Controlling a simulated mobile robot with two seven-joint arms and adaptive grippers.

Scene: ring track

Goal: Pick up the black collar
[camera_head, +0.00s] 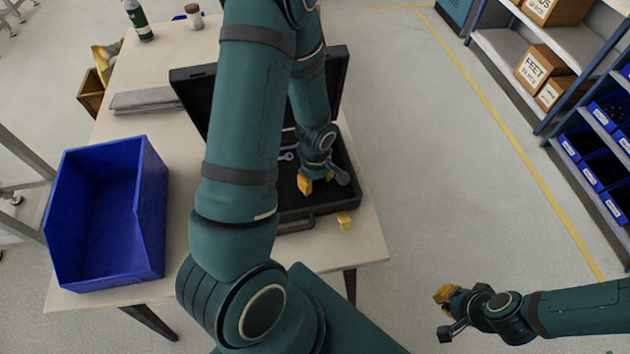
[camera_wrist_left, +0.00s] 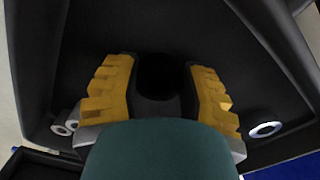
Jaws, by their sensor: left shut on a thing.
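The black collar (camera_wrist_left: 158,76) is between the yellow fingers of my left gripper (camera_wrist_left: 160,92) in the left wrist view, dark against the dark case. My left gripper (camera_head: 306,184) is shut on it, in or just over the open black case (camera_head: 345,168) in the head view. There the arm hides much of the case, and I cannot make out the collar. My right gripper (camera_head: 443,294) is off the table at the lower right, its fingers too small to judge.
A blue bin (camera_head: 105,215) stands on the left of the table (camera_head: 182,215). Light metal rings (camera_wrist_left: 265,130) lie beside the left gripper. A green bottle (camera_head: 138,20) stands at the back. Shelves line the right.

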